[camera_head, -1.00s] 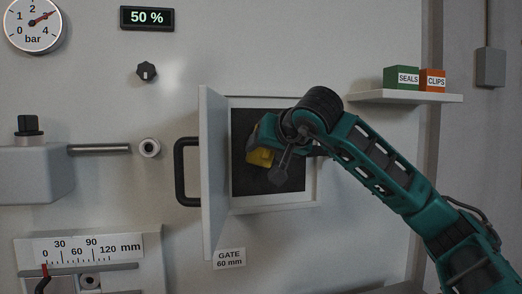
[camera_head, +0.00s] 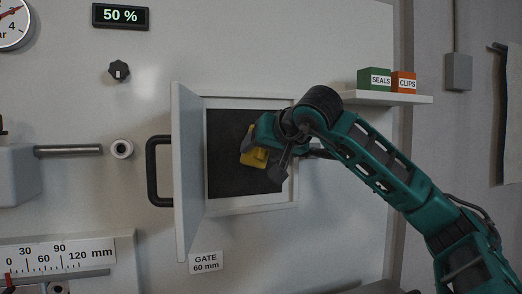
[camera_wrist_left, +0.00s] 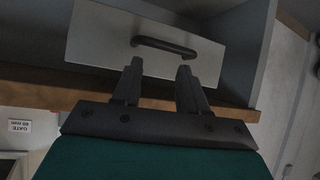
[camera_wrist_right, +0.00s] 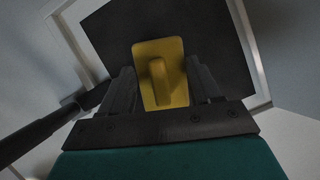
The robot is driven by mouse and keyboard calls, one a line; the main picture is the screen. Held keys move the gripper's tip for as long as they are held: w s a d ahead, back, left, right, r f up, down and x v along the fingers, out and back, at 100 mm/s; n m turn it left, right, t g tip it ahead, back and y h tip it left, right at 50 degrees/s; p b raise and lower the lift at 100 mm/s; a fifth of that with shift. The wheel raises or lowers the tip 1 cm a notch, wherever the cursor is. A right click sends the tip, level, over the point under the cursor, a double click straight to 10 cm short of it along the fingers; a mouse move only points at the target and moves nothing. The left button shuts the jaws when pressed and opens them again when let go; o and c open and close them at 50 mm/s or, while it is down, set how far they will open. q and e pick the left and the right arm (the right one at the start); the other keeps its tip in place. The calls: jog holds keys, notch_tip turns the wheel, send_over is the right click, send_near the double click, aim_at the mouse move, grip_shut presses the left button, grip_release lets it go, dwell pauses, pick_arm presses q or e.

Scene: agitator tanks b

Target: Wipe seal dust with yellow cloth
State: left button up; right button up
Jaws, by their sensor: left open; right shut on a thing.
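The yellow cloth (camera_head: 253,157), a flat pad with a raised grip, is held by my right gripper (camera_head: 262,142) in front of the dark panel inside the open hatch (camera_head: 232,180). In the right wrist view the yellow cloth (camera_wrist_right: 160,60) sits between the two fingers of my right gripper (camera_wrist_right: 162,85), which is shut on it. I cannot tell whether the pad touches the panel. No dust can be made out on the dark surface. My left gripper (camera_wrist_left: 155,75) is open and empty, in front of a grey drawer front with a black handle (camera_wrist_left: 165,46); it is out of the head view.
The hatch door (camera_head: 188,170) stands swung open to the left, with a black handle (camera_head: 158,170). A shelf (camera_head: 390,97) at the right holds a green SEALS box (camera_head: 374,79) and an orange CLIPS box (camera_head: 403,82). A metal rod (camera_head: 68,151) juts out at the left.

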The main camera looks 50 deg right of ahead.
jog(key=s+a, duration=0.1)
jog(key=s, duration=0.1)
jog(key=s+a+b, duration=0.1)
jog(key=shift+s, duration=0.4)
jog(key=shift+s+a, duration=0.25)
jog(key=shift+s, duration=0.15)
jog(key=shift+s+a, duration=0.35)
jog(key=shift+s, duration=0.3)
jog(key=shift+s+a, duration=0.35)
jog(key=shift+s, duration=0.25)
